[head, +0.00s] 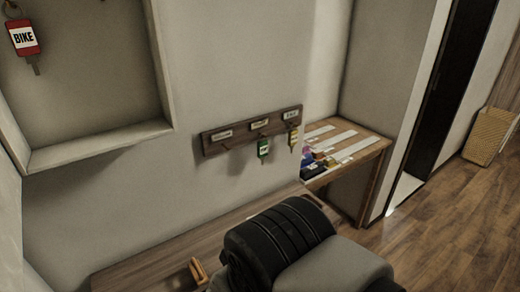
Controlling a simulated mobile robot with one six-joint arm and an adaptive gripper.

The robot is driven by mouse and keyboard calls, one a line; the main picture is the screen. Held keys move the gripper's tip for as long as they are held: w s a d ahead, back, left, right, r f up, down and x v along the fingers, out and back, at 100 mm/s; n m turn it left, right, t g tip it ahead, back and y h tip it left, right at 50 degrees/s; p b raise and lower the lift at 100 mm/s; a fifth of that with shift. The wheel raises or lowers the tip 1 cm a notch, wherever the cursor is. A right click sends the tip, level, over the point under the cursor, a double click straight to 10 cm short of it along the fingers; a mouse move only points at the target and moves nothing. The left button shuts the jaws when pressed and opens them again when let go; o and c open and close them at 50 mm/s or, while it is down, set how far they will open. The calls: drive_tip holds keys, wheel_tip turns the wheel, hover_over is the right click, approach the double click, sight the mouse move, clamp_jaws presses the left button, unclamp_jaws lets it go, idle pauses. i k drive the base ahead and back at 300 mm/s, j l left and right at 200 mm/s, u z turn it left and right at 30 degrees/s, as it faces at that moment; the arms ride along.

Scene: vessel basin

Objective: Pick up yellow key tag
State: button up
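The yellow key tag (293,138) hangs from the right-hand hook of a wooden key rack (240,131) on the wall. It is small in the head view, and its print is too small to read. A green key tag (264,148) hangs just left of it, from the middle hook. The left hook seems bare. Small labels sit above the hooks. My arm, dark and grey, fills the bottom middle, well in front of the rack. My gripper's fingers do not show.
A red BIKE tag (24,38) hangs in a wall recess at upper left. A wooden surface (150,267) runs below the rack, with a small orange-brown object (198,271). A wooden table (370,152) holding several items stands right. A woven basket (488,136) stands far right.

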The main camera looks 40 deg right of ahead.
sight(292, 139)
drive_tip(key=z, duration=1.25)
